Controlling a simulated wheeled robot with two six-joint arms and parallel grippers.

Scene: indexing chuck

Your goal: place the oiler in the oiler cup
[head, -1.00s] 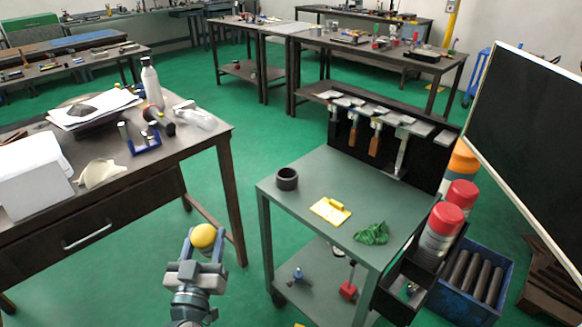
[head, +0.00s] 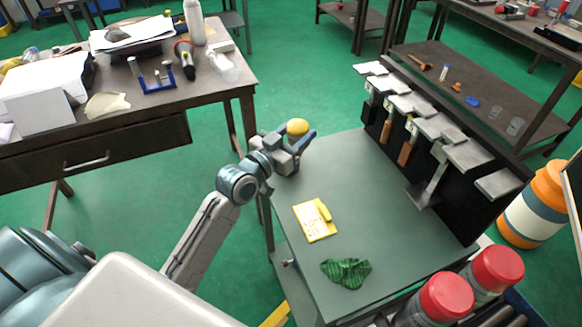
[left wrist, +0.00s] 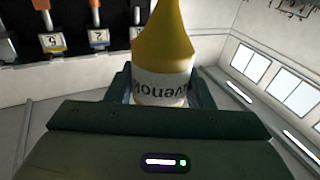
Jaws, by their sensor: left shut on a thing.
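The oiler (head: 297,127) is yellow, and only its rounded yellow end shows in the head view. In the left wrist view, the oiler (left wrist: 163,55) shows a tapered yellow body and a white label with dark lettering. My left gripper (head: 300,137) is shut on it, with a finger on each side. The gripper and oiler are over or beside the far left corner of the green-grey cart top (head: 375,200); the height above it is hard to tell. The oiler cup does not show now, probably hidden behind the gripper. My right gripper is not in view.
A yellow card (head: 313,221) and a crumpled green cloth (head: 346,272) lie on the cart top. A black tool rack (head: 450,190) with hanging tools stands along its far right edge. Red-capped cans (head: 447,297) stand at the near right. A cluttered workbench (head: 130,110) is to the left.

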